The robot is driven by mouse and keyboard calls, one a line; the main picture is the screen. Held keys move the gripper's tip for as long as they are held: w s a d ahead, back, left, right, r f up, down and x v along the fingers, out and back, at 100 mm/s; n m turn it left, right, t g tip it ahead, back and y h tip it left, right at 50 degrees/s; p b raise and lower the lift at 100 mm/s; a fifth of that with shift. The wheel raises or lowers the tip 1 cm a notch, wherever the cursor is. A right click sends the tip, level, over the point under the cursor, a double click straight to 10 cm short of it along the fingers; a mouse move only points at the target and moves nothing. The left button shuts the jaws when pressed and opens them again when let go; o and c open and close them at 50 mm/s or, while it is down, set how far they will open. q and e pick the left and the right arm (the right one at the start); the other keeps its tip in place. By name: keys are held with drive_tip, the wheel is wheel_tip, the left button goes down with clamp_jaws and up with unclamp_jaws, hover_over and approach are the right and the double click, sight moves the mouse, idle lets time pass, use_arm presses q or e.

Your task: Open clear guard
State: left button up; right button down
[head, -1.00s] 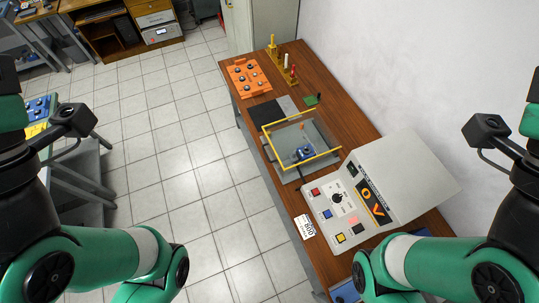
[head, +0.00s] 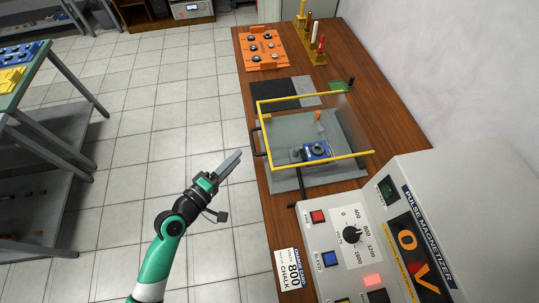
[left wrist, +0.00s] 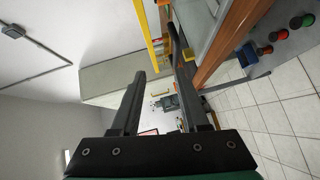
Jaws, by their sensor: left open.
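The clear guard (head: 311,164) has yellow edges and sits down over a grey base plate. A blue part (head: 315,150) with a dark round piece on it shows inside, through the clear panels. A black handle (head: 254,141) stands out from the guard's left side. My left gripper (head: 235,157) is open and empty, just left of the handle and apart from it in the head view. In the left wrist view its two dark fingers (left wrist: 160,88) are spread, with a yellow edge and the dark handle (left wrist: 176,42) beyond the fingertips. My right gripper is out of view.
The pulse magnetizer (head: 400,225) with its buttons and knob stands at the near right. An orange tray (head: 262,48) and dark mats (head: 275,93) lie farther back on the wooden bench.

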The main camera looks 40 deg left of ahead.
sight(252, 141)
use_arm(q)
drive_tip(key=w+f, duration=0.1)
drive_tip(key=w, duration=0.2)
drive_tip(key=w+a+f+b, duration=0.1)
drive_tip(key=w, duration=0.3)
drive_tip(key=w+a+f+b, duration=0.1)
drive_tip(key=w+f, duration=0.1)
drive_tip(key=w, duration=0.1)
drive_tip(key=shift+w, duration=0.25)
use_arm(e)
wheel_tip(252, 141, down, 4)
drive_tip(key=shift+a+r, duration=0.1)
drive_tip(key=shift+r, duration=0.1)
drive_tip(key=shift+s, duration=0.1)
use_arm(q)
clamp_jaws()
idle(0.8)
